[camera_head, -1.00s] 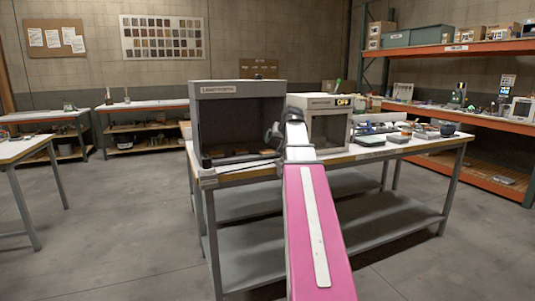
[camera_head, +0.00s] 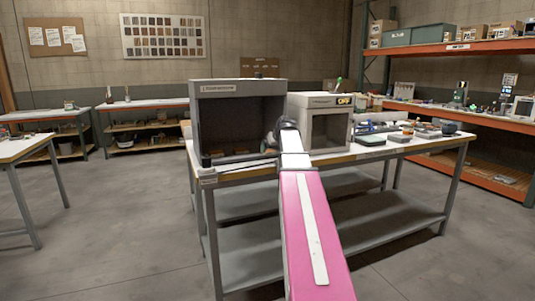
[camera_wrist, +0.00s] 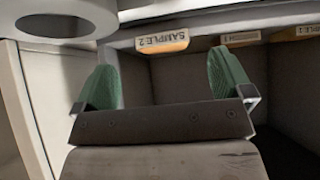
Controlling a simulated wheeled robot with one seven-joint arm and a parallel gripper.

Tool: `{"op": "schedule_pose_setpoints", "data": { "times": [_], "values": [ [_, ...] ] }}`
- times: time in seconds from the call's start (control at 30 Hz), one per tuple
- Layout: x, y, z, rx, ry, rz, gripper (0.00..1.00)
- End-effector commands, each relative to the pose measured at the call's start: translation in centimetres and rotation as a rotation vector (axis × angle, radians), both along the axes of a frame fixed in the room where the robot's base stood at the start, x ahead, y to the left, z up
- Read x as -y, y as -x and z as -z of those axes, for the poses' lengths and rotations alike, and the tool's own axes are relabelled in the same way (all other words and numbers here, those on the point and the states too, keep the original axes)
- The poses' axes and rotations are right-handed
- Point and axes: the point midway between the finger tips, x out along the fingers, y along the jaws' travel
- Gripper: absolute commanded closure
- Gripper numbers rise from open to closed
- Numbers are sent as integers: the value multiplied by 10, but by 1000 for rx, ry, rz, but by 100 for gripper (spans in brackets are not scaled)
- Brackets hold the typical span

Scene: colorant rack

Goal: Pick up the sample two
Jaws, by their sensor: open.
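Sample two is in the wrist view as an orange-tan piece with a white tag reading "SAMPLE-2" (camera_wrist: 162,42), upside down near the top edge. Only its near edge and tag show. My gripper (camera_wrist: 168,78) is open, its two green fingertips wide apart and nothing between them. The sample lies beyond the fingertips, roughly in line with the gap, and looks apart from them. In the head view my arm reaches to the right side of the grey light booth (camera_head: 240,88); my fingertips and the sample cannot be made out there.
Two more tagged samples, one in the middle (camera_wrist: 240,38) and one at the right (camera_wrist: 308,31), sit beside sample two. The booth's walls and roof enclose its open front. A lighter cabinet (camera_head: 322,101) stands just right of my arm on the workbench (camera_head: 228,176).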

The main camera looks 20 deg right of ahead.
Motion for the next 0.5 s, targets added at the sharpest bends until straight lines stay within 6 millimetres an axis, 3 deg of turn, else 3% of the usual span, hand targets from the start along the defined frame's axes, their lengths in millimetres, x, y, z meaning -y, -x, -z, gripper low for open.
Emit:
{"op": "schedule_pose_setpoints", "data": {
  "times": [0.23,0.5],
  "values": [
    [-3,-27,24,-1,-1,1,2],
    [-3,-31,28,1,0,1,2]
  ]
}}
